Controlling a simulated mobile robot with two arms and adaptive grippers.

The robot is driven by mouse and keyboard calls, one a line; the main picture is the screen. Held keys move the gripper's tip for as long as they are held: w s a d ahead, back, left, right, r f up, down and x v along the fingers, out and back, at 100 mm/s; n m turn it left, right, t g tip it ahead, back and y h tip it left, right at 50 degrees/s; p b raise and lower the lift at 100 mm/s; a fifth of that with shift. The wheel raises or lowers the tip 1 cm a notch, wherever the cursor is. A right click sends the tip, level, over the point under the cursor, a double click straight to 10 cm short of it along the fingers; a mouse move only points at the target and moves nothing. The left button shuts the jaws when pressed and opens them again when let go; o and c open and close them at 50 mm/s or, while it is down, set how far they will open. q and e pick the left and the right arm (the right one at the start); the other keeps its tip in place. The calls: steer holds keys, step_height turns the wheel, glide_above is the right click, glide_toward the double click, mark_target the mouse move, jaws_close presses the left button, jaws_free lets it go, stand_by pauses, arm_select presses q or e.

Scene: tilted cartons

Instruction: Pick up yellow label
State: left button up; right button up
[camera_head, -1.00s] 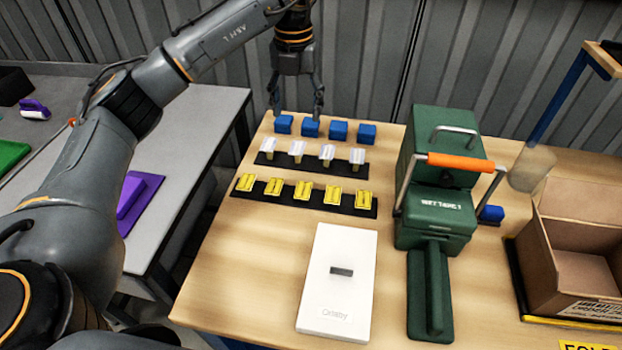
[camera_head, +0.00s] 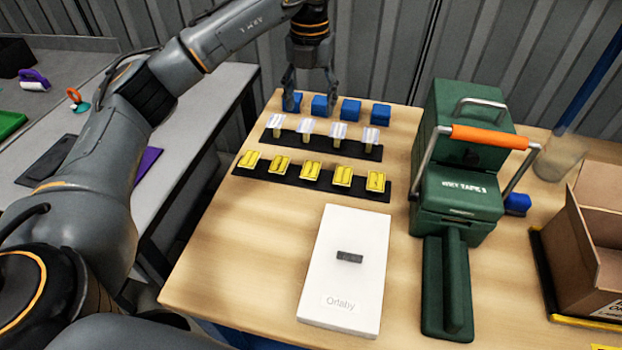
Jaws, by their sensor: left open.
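Several yellow labels lie in a row on a black strip (camera_head: 327,187) on the wooden table. The leftmost yellow label (camera_head: 251,160) is at the strip's left end, and the rightmost yellow label (camera_head: 376,181) is at its right end. All of them are uncovered. My left gripper (camera_head: 310,106) is open and points down at the back of the table, by the blue blocks, behind the yellow labels and apart from them. One fingertip partly covers the leftmost blue block. My right gripper does not show.
Blue blocks (camera_head: 350,111) and a black strip of clear-topped pieces (camera_head: 339,131) stand behind the labels. A white box (camera_head: 345,268) lies in front. A green machine (camera_head: 458,190) with an orange handle (camera_head: 490,137) and an open carton (camera_head: 592,250) are at the right. The table's front left is clear.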

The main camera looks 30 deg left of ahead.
arm_select(q)
step_height(320, 180, down, 3)
steer(key=b, duration=0.1)
glide_above(312, 167)
steer(key=f, duration=0.7)
steer(key=shift+s+a+f, duration=0.1)
steer(key=shift+a+f, duration=0.1)
steer(key=shift+f, duration=0.15)
steer(key=shift+d+f+p, duration=0.15)
steer(key=shift+f+p, duration=0.3)
steer(key=shift+f, duration=2.35)
steer(key=shift+f, duration=0.25)
steer(key=c, duration=0.8)
steer(key=shift+o, duration=0.2)
